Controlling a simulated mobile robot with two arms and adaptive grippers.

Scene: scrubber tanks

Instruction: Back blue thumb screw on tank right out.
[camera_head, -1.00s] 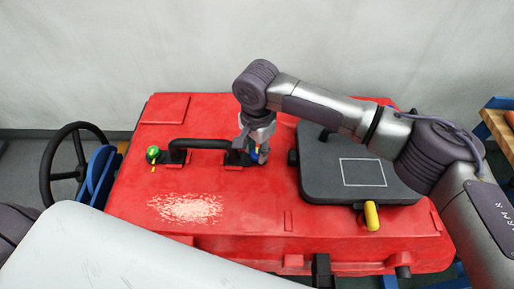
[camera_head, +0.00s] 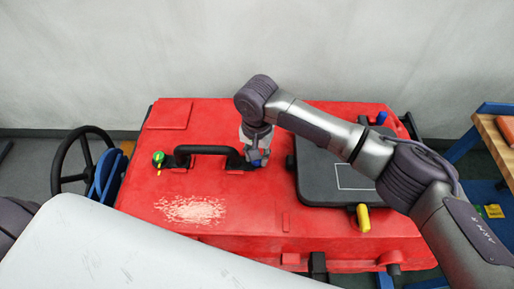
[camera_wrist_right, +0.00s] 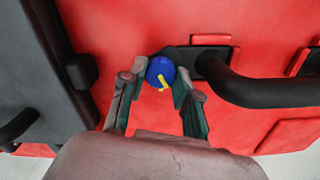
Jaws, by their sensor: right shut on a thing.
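The blue thumb screw (camera_wrist_right: 160,72) has a round cap with a yellow pointer mark and sits by the right foot of the tank's black handle. A bit of it shows below the fingers in the head view (camera_head: 257,163). My right gripper (camera_head: 256,156) reaches down onto it from above. In the wrist view the fingers of my right gripper (camera_wrist_right: 161,80) stand on either side of the cap, closed on it. The screw's shank and its hole are hidden. The tank (camera_head: 250,210) is red. My left gripper is out of view.
The black handle (camera_head: 207,150) rises close beside the screw. A black lid (camera_head: 335,172) with a yellow latch (camera_head: 363,217) lies right of it. A green knob (camera_head: 158,159) stands left of the handle. Another blue knob (camera_head: 382,117) shows behind the lid. A steering wheel (camera_head: 65,165) is at left.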

